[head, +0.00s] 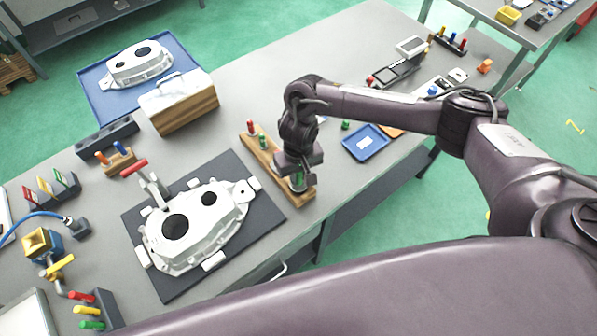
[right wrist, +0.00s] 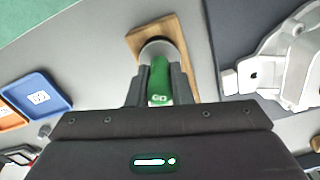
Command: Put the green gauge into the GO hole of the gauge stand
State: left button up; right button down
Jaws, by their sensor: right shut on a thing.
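My right gripper (head: 298,181) is shut on the green gauge (right wrist: 159,82), which has GO lettered on its handle in the right wrist view. In the head view the gripper is low at the near end of a long wooden gauge stand (head: 272,169), and a bit of green shows between the fingers. In the right wrist view the stand (right wrist: 182,31) lies beyond the fingertips, with a round grey end at the gauge. I cannot tell whether the gauge is in a hole or just above it. My left gripper is not in view.
A red-topped peg (head: 251,128) and a green-topped peg (head: 263,142) stand at the stand's far end. A casting (head: 198,222) on a dark mat (head: 160,285) lies to the left. A blue tray (head: 365,142) is to the right. Bare table lies between stand and tray.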

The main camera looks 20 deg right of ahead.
jog(key=shift+f+b, duration=0.45)
jog(key=shift+f, duration=0.65)
jog(key=c, duration=1.2)
grip_release()
jog(key=shift+r, duration=0.1)
notch_tip(320, 180, up, 6)
jog(key=shift+r, duration=0.25)
jog(key=shift+r+p, duration=0.35)
jog(key=shift+r, duration=0.3)
